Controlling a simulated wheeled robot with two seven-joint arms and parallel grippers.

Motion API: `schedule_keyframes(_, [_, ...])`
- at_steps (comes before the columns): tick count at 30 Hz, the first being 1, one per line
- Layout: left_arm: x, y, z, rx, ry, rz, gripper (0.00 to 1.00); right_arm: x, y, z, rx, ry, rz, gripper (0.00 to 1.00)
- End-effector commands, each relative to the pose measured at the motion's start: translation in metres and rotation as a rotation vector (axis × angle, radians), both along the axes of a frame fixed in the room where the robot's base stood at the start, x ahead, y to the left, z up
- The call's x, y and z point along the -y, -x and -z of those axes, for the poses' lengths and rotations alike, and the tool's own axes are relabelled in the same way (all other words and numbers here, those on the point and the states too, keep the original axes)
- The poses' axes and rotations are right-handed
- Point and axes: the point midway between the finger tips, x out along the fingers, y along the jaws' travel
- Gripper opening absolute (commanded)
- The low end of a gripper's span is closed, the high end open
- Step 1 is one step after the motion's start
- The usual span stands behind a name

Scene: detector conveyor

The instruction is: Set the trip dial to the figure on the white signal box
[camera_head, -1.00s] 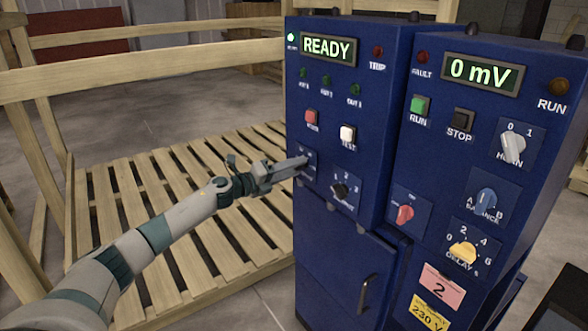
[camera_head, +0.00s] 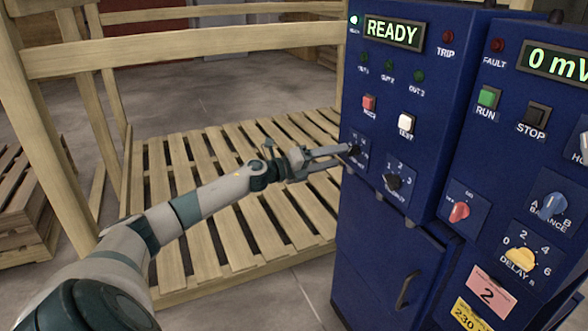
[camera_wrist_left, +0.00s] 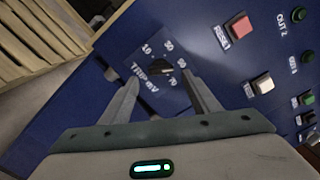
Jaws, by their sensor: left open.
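The trip dial (camera_head: 354,150) is a small black knob on the left blue cabinet, below the red reset button. No white signal box shows. My right gripper is not in view.
The black output selector (camera_head: 393,181) and white test button (camera_head: 406,124) sit close to the trip dial. The display (camera_head: 394,32) reads READY. The right cabinet holds a red switch (camera_head: 459,211) and yellow delay dial (camera_head: 519,258). Wooden pallet slats (camera_head: 215,215) lie below my arm.

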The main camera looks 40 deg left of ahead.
Motion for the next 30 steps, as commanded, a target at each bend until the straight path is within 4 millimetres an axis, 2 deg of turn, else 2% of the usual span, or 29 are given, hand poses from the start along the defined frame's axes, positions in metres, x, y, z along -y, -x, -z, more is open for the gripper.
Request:
schedule_keyframes(9, [-0.015,0.038,0.003,-0.003,-0.001,0.002,0.56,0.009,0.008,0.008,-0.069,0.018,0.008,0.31])
schedule_keyframes(30, [-0.041,0.1,0.002,-0.003,0.0,0.001,0.56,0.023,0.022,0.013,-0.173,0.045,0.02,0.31])
